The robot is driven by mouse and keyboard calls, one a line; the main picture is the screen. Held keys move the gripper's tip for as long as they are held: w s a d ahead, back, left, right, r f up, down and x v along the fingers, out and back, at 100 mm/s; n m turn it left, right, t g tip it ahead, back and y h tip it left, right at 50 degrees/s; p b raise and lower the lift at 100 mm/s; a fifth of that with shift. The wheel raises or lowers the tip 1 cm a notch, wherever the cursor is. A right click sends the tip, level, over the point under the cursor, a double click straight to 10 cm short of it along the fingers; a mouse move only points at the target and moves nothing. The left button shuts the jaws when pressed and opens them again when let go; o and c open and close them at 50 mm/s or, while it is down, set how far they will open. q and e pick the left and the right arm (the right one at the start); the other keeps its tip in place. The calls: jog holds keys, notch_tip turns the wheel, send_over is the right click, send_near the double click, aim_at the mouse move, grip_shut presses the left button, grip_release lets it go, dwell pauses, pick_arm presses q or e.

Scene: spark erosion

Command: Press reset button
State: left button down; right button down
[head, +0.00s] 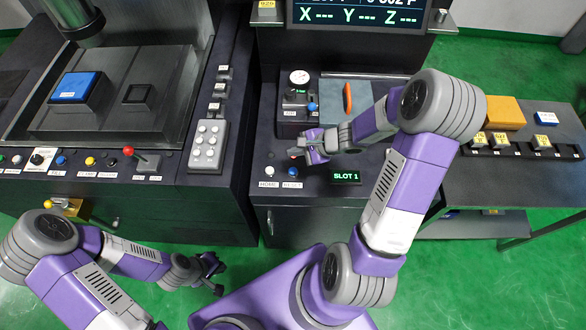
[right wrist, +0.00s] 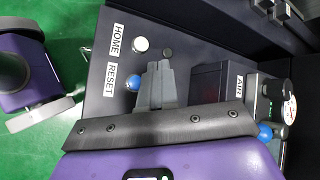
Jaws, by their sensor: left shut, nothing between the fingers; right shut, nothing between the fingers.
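The reset button (right wrist: 133,85) is blue and sits beside the RESET label on the dark console, next to the white HOME button (right wrist: 140,45). In the head view the RESET label (head: 292,185) shows at the console's front edge. My right gripper (head: 299,154) is shut and empty over the console, just behind the buttons. In the right wrist view its fingertips (right wrist: 160,68) are close beside the reset button and cover part of its edge; I cannot tell whether they touch. My left gripper (head: 213,268) is shut and empty, low over the green floor.
A SLOT 1 display (head: 345,177) lies right of the buttons. A gauge (head: 299,77) and a blue knob (head: 312,107) stand behind my right gripper.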

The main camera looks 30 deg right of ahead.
dwell(0.4)
jog(key=b, duration=0.6)
send_over(296, 172)
notch_tip(296, 172, down, 8)
jog(key=shift+w+r, duration=0.1)
jog(key=shift+r, duration=0.1)
jog(key=shift+f+b, duration=0.55)
jog(key=shift+b, duration=0.15)
dwell(1.0)
jog(key=shift+f+b, duration=0.45)
jog(key=shift+b, duration=0.2)
jog(key=shift+f+b, duration=0.45)
jog(key=shift+b, duration=0.15)
dwell(0.5)
jog(key=shift+r, duration=0.1)
jog(key=shift+r+p, duration=0.65)
jog(key=shift+r, duration=0.15)
